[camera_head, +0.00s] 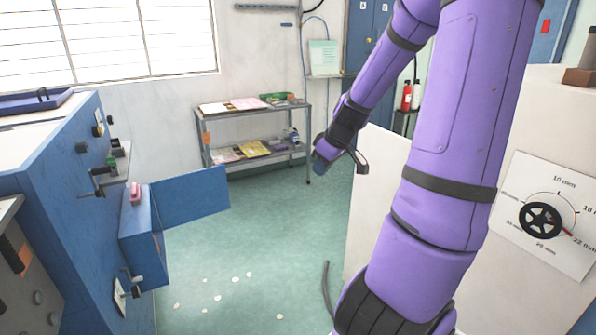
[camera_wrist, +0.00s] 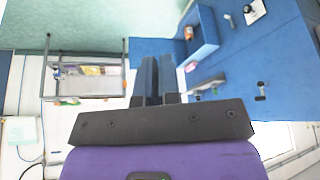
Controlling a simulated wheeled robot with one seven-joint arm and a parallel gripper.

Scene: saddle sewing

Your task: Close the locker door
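The locker door (camera_head: 190,194) is a flat blue panel. It stands wide open, reaching right from a small blue locker box (camera_head: 141,236) on the side of the blue cabinet. In the wrist view the door (camera_wrist: 158,46) shows behind my fingertips, and the open locker box (camera_wrist: 208,27) is to its right. My gripper (camera_head: 322,166) is in the air to the right of the door, apart from it in the head view. In the wrist view the two fingers of my gripper (camera_wrist: 158,62) lie side by side, closed, with nothing seen between them.
The blue cabinet (camera_head: 70,180) carries several handles and knobs on its side, and a pink object (camera_head: 135,193) sits on the locker box. A metal shelf (camera_head: 260,165) with papers stands at the wall. A white cabinet (camera_head: 375,170) is on the right. Green floor between is open.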

